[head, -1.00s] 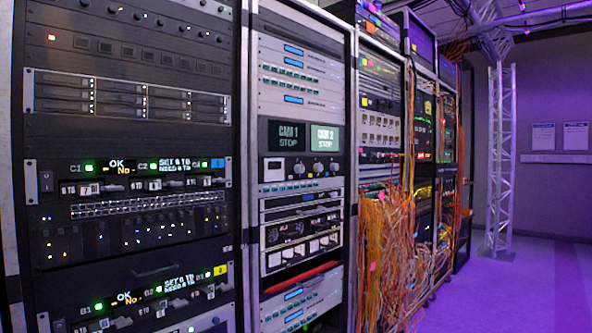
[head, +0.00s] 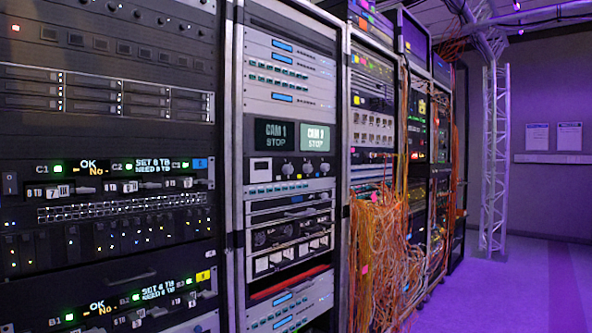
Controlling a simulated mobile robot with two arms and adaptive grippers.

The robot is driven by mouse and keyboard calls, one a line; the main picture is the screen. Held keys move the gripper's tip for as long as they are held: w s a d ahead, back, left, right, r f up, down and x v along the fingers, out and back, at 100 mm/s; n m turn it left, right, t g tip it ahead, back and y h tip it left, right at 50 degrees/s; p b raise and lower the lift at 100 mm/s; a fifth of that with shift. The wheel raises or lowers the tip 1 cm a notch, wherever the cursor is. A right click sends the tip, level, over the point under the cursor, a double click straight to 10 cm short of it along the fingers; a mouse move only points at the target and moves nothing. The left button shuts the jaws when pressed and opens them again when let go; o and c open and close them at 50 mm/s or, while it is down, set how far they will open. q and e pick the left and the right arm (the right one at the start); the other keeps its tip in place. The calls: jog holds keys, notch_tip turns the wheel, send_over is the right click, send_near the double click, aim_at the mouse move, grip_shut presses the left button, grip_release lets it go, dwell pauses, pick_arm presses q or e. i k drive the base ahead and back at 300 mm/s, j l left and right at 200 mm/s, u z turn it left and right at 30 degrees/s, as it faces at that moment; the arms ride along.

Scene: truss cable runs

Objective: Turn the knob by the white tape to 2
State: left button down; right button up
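Two control panels with small displays and pale lever-like knobs sit in the left rack. The upper panel (head: 30,177) is labelled C1, C2 and C3, with knobs such as the C1 knob (head: 86,190) and a blue tape (head: 200,163) at its right end. The lower panel (head: 30,325) is labelled B1, B2 and B3, with a yellow tape (head: 203,276) at its right. Their displays read OK/No and SET 8 TB/NEED 8 TB, though the small text is hard to read. I cannot make out a white tape. Neither gripper is in view.
A second rack (head: 240,120) with CAM 1 and CAM 2 screens (head: 270,134) stands to the right. Farther along, orange cables (head: 385,250) hang from the racks towards the floor. A truss tower (head: 494,160) stands at the back. The purple floor (head: 520,290) at right is clear.

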aim_at(287, 169)
jog(key=i+l+u, duration=0.25)
jog(key=i+l, duration=0.25)
jog(key=i+l+u, duration=0.25)
jog(key=i+l, duration=0.2)
jog(key=l, duration=0.1)
